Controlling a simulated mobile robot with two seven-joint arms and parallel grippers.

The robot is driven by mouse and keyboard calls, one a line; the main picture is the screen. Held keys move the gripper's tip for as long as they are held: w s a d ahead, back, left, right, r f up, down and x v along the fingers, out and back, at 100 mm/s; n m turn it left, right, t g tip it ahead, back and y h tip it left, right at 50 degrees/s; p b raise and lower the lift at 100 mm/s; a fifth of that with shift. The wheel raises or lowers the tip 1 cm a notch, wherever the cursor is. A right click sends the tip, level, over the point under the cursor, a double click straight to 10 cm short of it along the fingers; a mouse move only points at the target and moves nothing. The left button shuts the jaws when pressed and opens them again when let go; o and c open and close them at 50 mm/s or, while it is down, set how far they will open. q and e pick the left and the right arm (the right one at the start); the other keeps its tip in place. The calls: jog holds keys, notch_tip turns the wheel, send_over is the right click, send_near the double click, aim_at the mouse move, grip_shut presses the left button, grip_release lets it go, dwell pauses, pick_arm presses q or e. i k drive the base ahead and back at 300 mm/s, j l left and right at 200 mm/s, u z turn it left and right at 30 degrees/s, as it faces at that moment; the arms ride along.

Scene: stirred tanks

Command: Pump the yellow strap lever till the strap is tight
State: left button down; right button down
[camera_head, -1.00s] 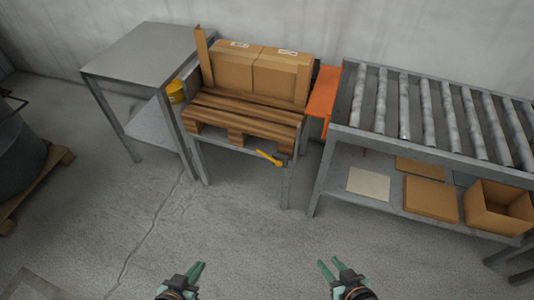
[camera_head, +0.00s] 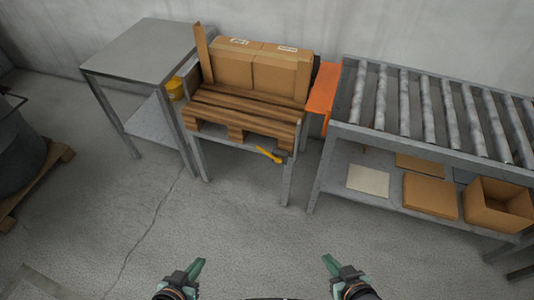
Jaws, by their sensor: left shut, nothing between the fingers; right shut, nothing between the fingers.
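The yellow strap lever (camera_head: 269,155) sits at the front right of the stand (camera_head: 240,168) that bears a wooden pallet (camera_head: 245,115), just below the pallet's front edge. It slants down to the right towards a dark fitting. Two brown boxes (camera_head: 260,72) stand side by side on the pallet. I cannot make out the strap itself. My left gripper (camera_head: 201,263) is shut and empty at the bottom of the view, over the floor. My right gripper (camera_head: 327,259) is shut and empty to its right. Both are well apart from the lever.
A grey table (camera_head: 145,48) stands left of the pallet stand, with a yellow container (camera_head: 175,90) near its lower shelf. A roller conveyor (camera_head: 430,115) stands to the right, with an open carton (camera_head: 499,203) underneath. A dark drum (camera_head: 20,140) is far left. The floor before the stand is clear.

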aim_at(278, 160)
jog(key=i+l, duration=0.2)
jog(key=l, duration=0.2)
jog(key=i+l, duration=0.15)
jog(key=l, duration=0.25)
jog(key=i+l, duration=0.2)
jog(key=l, duration=0.2)
jog(key=u, duration=1.55)
